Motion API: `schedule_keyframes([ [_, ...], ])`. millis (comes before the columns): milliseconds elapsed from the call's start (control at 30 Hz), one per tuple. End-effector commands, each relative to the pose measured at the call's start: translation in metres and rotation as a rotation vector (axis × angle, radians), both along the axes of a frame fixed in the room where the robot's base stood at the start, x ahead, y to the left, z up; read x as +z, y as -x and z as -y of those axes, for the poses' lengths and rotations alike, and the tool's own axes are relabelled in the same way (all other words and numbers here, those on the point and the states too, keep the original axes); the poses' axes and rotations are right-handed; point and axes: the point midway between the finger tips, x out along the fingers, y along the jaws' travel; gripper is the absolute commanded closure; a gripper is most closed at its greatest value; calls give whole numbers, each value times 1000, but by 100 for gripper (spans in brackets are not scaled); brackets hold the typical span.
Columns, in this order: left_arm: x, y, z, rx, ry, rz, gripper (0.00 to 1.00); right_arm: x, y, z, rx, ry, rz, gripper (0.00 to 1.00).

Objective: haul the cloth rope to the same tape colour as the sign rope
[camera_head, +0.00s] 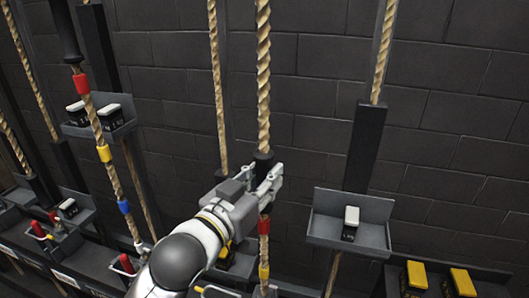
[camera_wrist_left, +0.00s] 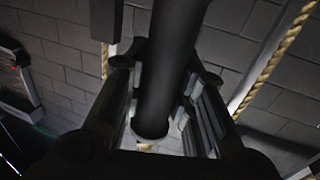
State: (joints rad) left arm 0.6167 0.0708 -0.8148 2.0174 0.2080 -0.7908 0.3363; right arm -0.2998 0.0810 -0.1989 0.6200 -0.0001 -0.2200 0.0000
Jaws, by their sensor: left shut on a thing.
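My left gripper (camera_head: 268,178) comes in from the lower left and is shut on the black sleeve (camera_head: 263,160) of a tan rope (camera_head: 263,70) in the middle. In the left wrist view the sleeve (camera_wrist_left: 170,75) runs between the two fingers. Below the gripper, this rope carries a red tape (camera_head: 264,225) and a yellow tape (camera_head: 264,271); its lower end is out of view. Another rope at left has a black sleeve (camera_head: 66,35) above red (camera_head: 81,84), yellow (camera_head: 104,153) and blue (camera_head: 123,206) tapes. I cannot read which rope is the cloth or sign one.
A grey tray (camera_head: 320,230) at right holds a black-and-white block. Another tray (camera_head: 120,115) holds similar blocks at left. Yellow-and-black blocks (camera_head: 416,275) sit at lower right. Red-handled levers (camera_head: 38,229) line the rail at lower left. A dark block wall stands behind.

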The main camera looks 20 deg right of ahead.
Motion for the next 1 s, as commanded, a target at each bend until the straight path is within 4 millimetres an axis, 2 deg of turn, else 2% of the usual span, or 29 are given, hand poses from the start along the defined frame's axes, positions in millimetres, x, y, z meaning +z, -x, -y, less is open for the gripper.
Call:
schedule_keyframes([
  [33, -35, 0, 0, 0, -10, -16, 100, -18, 0, -1, -1, -1, 0, 100],
  [100, -60, 0, 0, 0, -9, -16, 100, -29, 0, -2, -1, -3, 0, 100],
  [300, -128, 1, 0, 0, -10, -16, 100, -58, 0, -4, -2, -4, 0, 100],
  [500, -181, 1, 0, 0, -9, -13, 100, -80, 0, -4, -1, -4, 0, 100],
  [700, -213, 1, 0, 0, -5, -11, 100, -93, 0, -4, -1, -4, 0, 100],
  [833, -225, 1, 0, 0, -5, -10, 100, -97, 0, -3, 0, -4, 0, 100],
  [1000, -229, 1, 0, 0, -3, -7, 100, -99, 0, -2, 1, -2, 0, 100],
])
